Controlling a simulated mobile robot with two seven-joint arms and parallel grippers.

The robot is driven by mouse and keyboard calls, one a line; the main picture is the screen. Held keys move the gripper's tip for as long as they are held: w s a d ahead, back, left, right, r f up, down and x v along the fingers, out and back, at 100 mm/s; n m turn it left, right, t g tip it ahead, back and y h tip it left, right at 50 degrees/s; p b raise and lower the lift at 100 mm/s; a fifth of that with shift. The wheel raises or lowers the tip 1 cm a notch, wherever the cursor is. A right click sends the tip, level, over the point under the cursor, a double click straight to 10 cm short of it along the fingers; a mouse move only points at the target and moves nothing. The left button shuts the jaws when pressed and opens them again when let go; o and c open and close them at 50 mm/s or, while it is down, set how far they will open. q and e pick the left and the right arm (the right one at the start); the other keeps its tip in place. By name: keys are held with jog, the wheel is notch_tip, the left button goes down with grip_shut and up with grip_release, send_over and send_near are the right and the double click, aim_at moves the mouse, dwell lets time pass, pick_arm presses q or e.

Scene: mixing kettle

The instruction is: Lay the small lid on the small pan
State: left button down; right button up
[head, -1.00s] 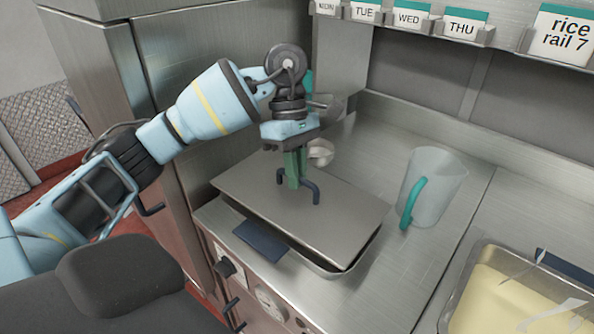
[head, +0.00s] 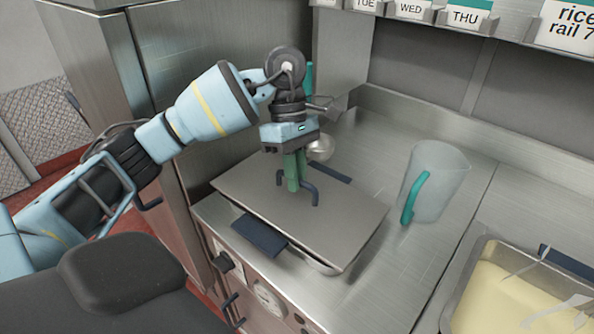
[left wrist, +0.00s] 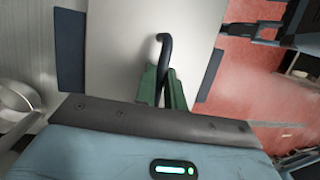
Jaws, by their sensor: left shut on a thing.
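My left gripper (head: 296,182), with green fingers, is shut on that handle from above. The small pan (head: 325,266) is under the lid and mostly hidden. Its dark blue tabs show at the near left (head: 260,238) and far side (head: 331,172). The lid looks roughly lined up over the pan, but I cannot tell whether it touches the rim. In the left wrist view the handle (left wrist: 165,55) stands between the green fingers.
A clear jug (head: 437,185) with a teal handle stands right of the lid. A ladle-like metal bowl (head: 321,148) is behind the gripper. A metal tray (head: 485,255) with pale yellow contents is at the right. Label cards (head: 468,17) line a rail above.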

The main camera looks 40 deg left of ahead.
pick_arm(q)
jog(key=shift+f, duration=0.4)
pick_arm(e)
jog(key=shift+f, duration=0.2)
dwell(0.3)
pick_arm(q)
jog(key=c, duration=0.9)
grip_release()
jog(key=shift+p+v, duration=0.75)
jog(key=shift+v, duration=1.65)
jog(key=shift+p+v, duration=0.5)
jog(key=shift+v, duration=0.6)
pick_arm(e)
jog(key=shift+t, duration=0.4)
jog(key=shift+w+r, duration=0.6)
jog(key=shift+r, duration=0.35)
jog(key=shift+w+r, duration=0.55)
jog(key=shift+r, duration=0.35)
